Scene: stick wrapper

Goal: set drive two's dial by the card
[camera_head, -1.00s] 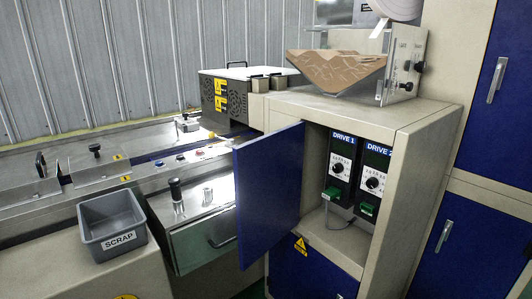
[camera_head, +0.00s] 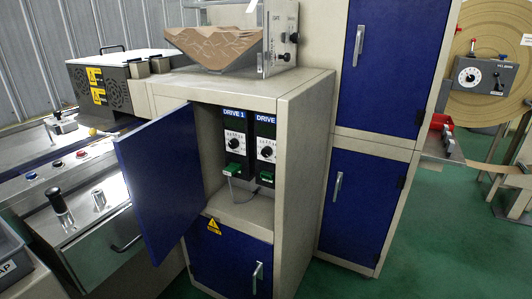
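Drive two (camera_head: 264,150) is the right one of two black units inside an open cabinet; its blue label reads "DRIVE", with the number cut off by the cabinet's side. Its black dial (camera_head: 267,152) sits on a white scale plate, with a green connector below. The pointer's exact setting is too small to read. Drive 1 (camera_head: 234,145) hangs to its left with a like dial. No card can be made out for certain. Neither of my grippers is in view.
The cabinet's blue door (camera_head: 158,185) stands open to the left. A closed lower door (camera_head: 230,262) has a handle and a warning sign. Tall blue-doored cabinets (camera_head: 365,200) stand at right. Green floor (camera_head: 400,265) is free in front. A large tan roll (camera_head: 490,80) is at far right.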

